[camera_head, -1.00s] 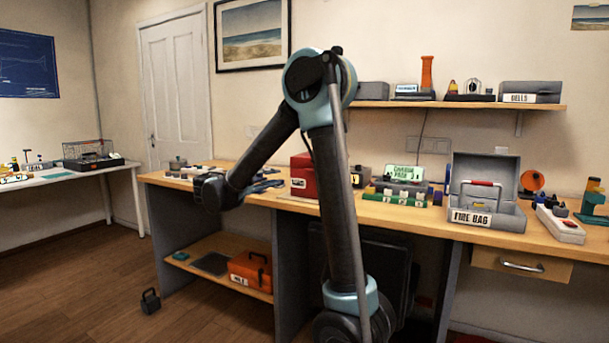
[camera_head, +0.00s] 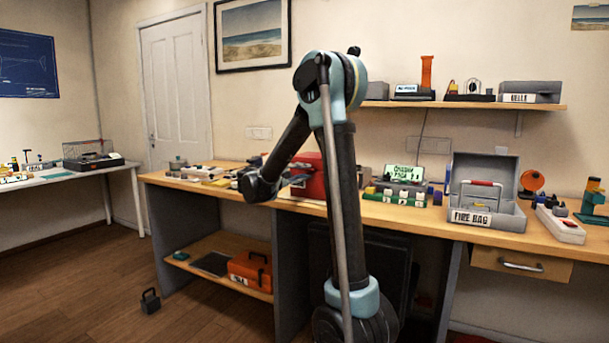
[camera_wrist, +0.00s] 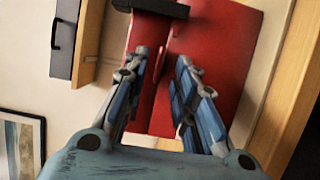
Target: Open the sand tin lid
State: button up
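A red box (camera_head: 312,160), which I take to be the sand tin, stands on the workbench behind my arm. Its label cannot be read now and part of it is hidden by my arm. In the wrist view the red box (camera_wrist: 222,60) fills the middle, with a black part (camera_wrist: 150,6) at its top edge. A darker line runs along the red surface between my fingers. My gripper (camera_wrist: 162,58) is open, its two blue-grey fingers apart and pointing at the box. I cannot tell whether they touch it. In the head view my gripper (camera_head: 298,180) is at the box's left front.
A grey open case (camera_head: 487,218) marked FIRE BAG stands right on the workbench (camera_head: 400,215). A small green-lit display (camera_head: 405,173) stands right of my arm. Small items lie left on the bench. An orange toolbox (camera_head: 249,270) sits on the lower shelf.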

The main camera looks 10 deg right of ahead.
jog(key=shift+w+d, duration=0.35)
jog(key=shift+d, duration=0.25)
jog(key=shift+c, duration=0.2)
grip_shut()
